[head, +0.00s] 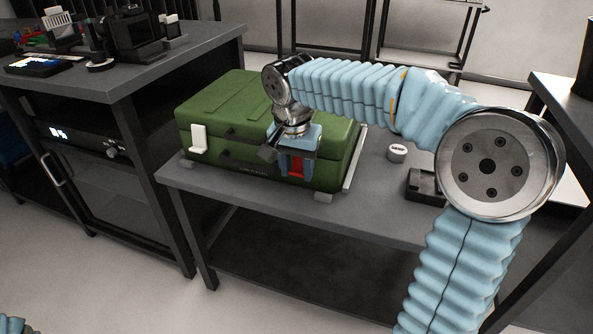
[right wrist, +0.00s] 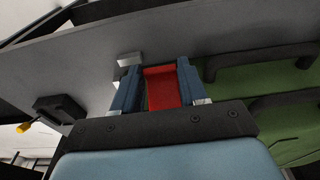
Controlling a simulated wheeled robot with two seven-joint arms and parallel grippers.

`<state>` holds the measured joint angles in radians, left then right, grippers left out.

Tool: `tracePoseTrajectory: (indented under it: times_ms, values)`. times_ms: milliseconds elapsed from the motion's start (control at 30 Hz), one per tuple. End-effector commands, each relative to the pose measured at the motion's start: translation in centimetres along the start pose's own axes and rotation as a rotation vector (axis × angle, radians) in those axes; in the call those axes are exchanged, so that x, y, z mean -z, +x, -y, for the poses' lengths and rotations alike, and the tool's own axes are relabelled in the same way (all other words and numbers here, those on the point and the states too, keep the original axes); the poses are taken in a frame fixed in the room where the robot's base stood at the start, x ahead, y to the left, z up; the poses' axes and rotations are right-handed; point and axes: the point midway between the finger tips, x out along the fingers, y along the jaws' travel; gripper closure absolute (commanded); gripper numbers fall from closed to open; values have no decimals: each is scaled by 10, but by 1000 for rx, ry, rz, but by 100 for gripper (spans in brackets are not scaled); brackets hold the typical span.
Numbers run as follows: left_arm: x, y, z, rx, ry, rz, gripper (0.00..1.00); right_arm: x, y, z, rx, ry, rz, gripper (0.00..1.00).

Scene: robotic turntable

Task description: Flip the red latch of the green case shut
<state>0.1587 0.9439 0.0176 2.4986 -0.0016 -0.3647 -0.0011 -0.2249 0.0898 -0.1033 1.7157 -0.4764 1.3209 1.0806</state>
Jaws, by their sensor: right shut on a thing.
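The green case (head: 230,110) stands with its lid down on the grey table. Its red latch (head: 297,168) is on the front face, right of the middle. A white latch (head: 198,138) is on the front left. My right gripper (head: 297,172) is at the front of the case, shut on the red latch. In the right wrist view the red latch (right wrist: 162,88) lies between the two blue fingers of my right gripper (right wrist: 158,90). The gripper covers part of the latch, so I cannot tell if it is fully fastened. My left gripper is not in view.
The grey table (head: 250,203) has free room right of the case. A small round white-topped object (head: 397,153) and a dark tray-like block (head: 424,186) lie there. A dark bench (head: 110,80) with devices stands at the left.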

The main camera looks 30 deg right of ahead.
Motion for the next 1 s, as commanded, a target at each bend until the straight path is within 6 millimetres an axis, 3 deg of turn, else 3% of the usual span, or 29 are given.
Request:
tracePoseTrajectory:
  times_ms: [33, 333, 533, 1000]
  values:
    - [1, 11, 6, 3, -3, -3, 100, -1, 8, 0, 4, -3, -37, 88]
    - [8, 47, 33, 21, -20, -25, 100, 5, 20, 0, 4, 0, -264, 88]
    - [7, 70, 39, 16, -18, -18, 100, 9, 22, 0, 5, 1, -383, 88]
    - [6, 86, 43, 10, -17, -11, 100, 14, 19, 0, 2, 2, -487, 88]
